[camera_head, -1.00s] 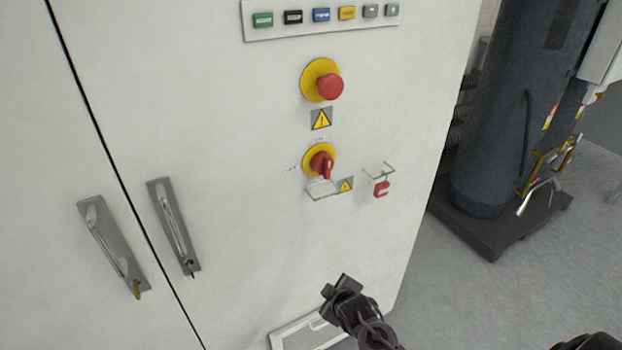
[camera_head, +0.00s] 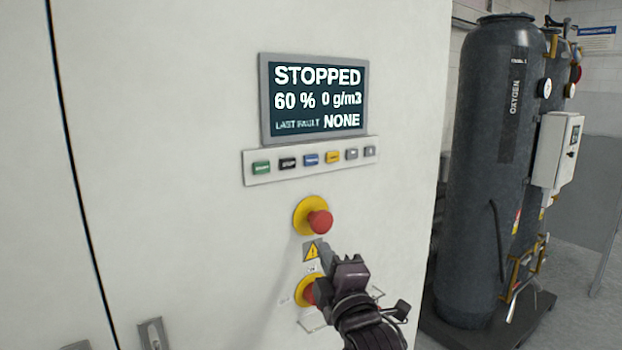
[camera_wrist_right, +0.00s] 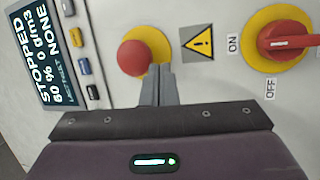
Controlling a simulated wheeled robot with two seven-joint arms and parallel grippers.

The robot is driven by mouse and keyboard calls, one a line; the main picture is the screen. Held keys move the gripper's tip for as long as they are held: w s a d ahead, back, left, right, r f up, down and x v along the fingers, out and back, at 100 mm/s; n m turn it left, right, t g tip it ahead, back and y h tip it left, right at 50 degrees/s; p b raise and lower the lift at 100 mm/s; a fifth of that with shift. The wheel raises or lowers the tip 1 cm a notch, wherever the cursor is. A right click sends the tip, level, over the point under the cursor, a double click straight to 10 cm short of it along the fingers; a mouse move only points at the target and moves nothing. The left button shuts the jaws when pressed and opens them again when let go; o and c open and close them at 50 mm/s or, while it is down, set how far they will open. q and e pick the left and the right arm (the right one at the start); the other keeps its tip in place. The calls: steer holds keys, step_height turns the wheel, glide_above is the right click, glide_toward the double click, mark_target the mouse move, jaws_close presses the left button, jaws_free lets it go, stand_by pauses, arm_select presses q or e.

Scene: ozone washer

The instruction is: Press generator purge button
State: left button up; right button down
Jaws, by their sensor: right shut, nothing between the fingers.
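The generator panel carries a button strip (camera_head: 250,170) with green (camera_head: 261,167), black (camera_head: 287,163), blue (camera_head: 311,159), yellow (camera_head: 333,157) and grey buttons. The blue button, whose label is too blurred to read surely, also shows in the right wrist view (camera_wrist_right: 83,67). The display (camera_head: 318,98) above reads STOPPED, 60 %, 0 g/m3, LAST FAULT NONE. My right gripper (camera_head: 328,250) is in front of the panel, below the strip, just under the red emergency stop (camera_head: 319,222). In the right wrist view its fingers (camera_wrist_right: 160,72) are together and empty, overlapping the emergency stop's edge. My left gripper is out of view.
A red rotary switch on a yellow plate (camera_head: 303,290) is partly hidden behind my right gripper. A warning sign (camera_head: 312,250) sits between it and the emergency stop. A dark oxygen tank (camera_head: 490,170) stands right of the cabinet.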

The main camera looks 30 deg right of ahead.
mark_target(311, 160)
steer(key=s+r+n+t+h, duration=0.1)
steer(key=s+r+t+h, duration=0.1)
steer(key=r, duration=0.5)
steer(key=s+d+r+n+t+h, duration=0.1)
steer(key=s+r, duration=0.3)
steer(key=r, duration=0.4)
steer(key=shift+d+n+t+h, duration=0.3)
steer(key=shift+n+t+h, duration=0.15)
steer(key=shift+t, duration=0.45)
steer(key=shift+w, duration=0.1)
steer(key=shift+w+a+p, duration=0.2)
steer(key=shift+w+p, duration=0.35)
steer(key=shift+w, duration=1.65)
steer(key=shift+w+a+p, duration=0.15)
steer(key=shift+w+p, duration=0.4)
steer(key=shift+w, duration=1.65)
steer(key=shift+w, duration=0.1)
steer(key=shift+w, duration=0.3)
